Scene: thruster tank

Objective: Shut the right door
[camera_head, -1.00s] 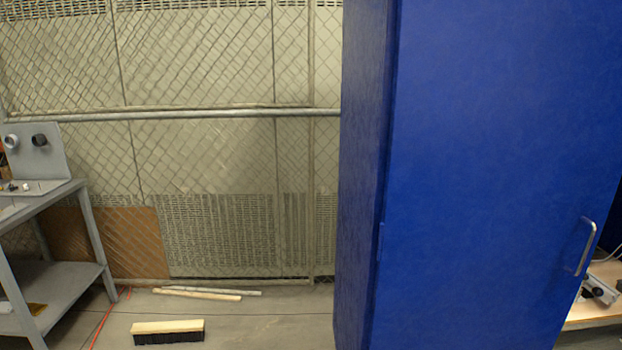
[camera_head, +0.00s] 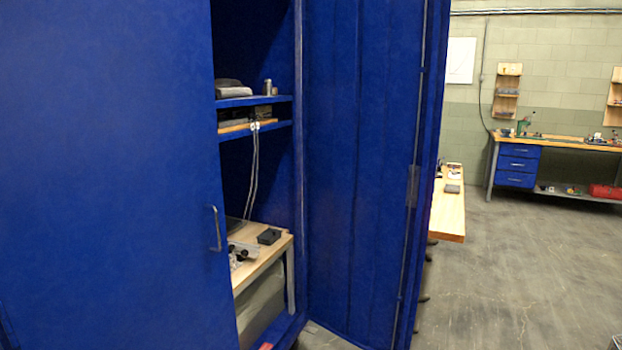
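A tall blue cabinet fills the left and middle of the head view. Its left door (camera_head: 105,180) covers the left side, with a metal handle (camera_head: 216,229) near its right edge. The right door (camera_head: 360,170) stands wide open, swung out toward the right, and its inner face shows. A metal latch piece (camera_head: 412,187) sits near its free edge. The right door's outer face and any handle on it are hidden. Neither of my grippers is in view.
Inside the cabinet are blue shelves (camera_head: 262,101) with boxes and a can, and a lower wooden surface (camera_head: 262,262) with small dark items. A wooden table (camera_head: 449,215) stands behind the right door. A workbench (camera_head: 560,142) is at the back right. Open floor (camera_head: 530,270) lies at right.

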